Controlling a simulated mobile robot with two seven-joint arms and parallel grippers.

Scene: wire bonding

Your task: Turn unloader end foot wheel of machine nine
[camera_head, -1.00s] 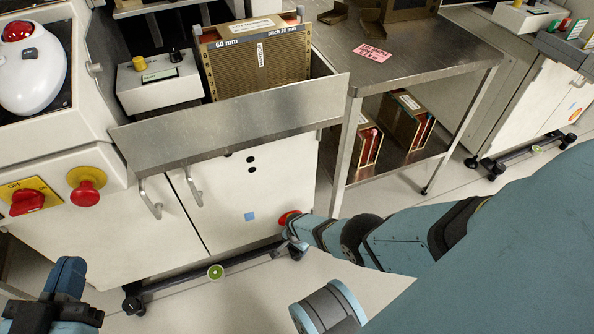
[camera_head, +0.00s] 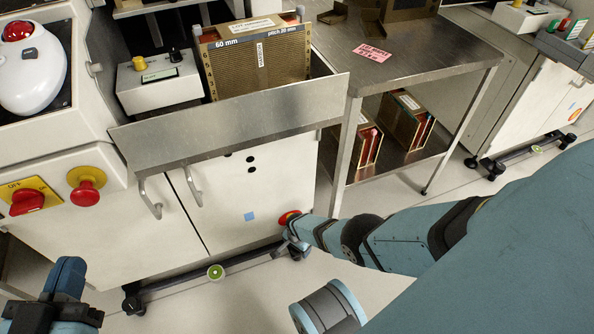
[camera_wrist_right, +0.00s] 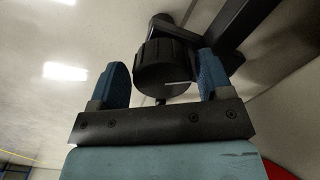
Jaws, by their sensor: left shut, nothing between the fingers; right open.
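The machine's foot wheel is a black ridged knob (camera_wrist_right: 168,66) under a dark frame bar in the right wrist view. My right gripper (camera_wrist_right: 162,75) is open, with one blue finger on each side of the knob. A gap shows beside the left finger; whether the right finger touches the knob I cannot tell. In the head view this foot wheel (camera_head: 300,253) sits low at the cabinet's right corner, partly hidden by my right gripper (camera_head: 290,241). My left gripper (camera_head: 66,276) is shut and empty at the bottom left, away from the machine.
The white cabinet (camera_head: 232,200) stands above a dark foot bar (camera_head: 180,282) with a green round mark (camera_head: 215,272). Another foot (camera_head: 133,303) is at the bar's left end. A red round button (camera_head: 289,216) is just above my right gripper. A steel table (camera_head: 430,58) stands to the right.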

